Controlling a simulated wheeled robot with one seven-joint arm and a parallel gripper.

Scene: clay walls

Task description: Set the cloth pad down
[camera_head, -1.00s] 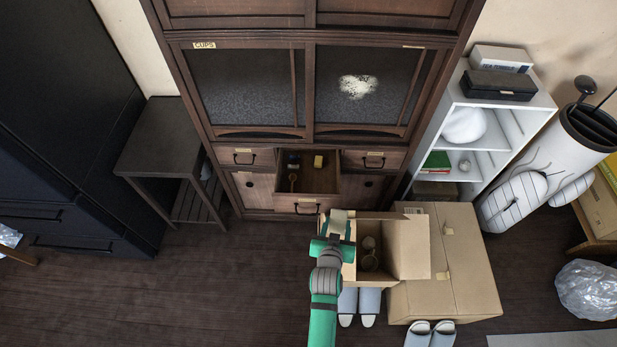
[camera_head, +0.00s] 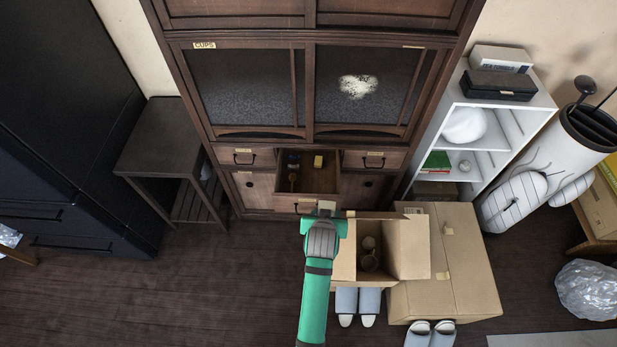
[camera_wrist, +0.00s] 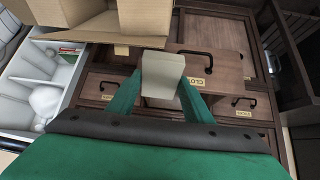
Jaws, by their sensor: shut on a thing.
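My gripper (camera_head: 325,212) is in front of the open middle drawer (camera_head: 312,178) of the dark wood cabinet, by the left edge of the open cardboard box. In the wrist view, the green fingers of my gripper (camera_wrist: 162,88) are shut on the cloth pad (camera_wrist: 163,68), a pale beige block-like piece held between them. In the head view only a small pale part of the pad (camera_head: 327,205) shows beyond my wrist. In the wrist view, a drawer front with a handle and an upside-down "CLOTH" label (camera_wrist: 196,83) lies behind the pad.
The open cardboard box (camera_head: 408,248) holds brown cup-like things (camera_head: 369,262). The open drawer contains a yellow item (camera_head: 318,161) and other small things. A closed carton (camera_head: 460,270) and white shelf (camera_head: 485,125) stand right. The floor at left is clear.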

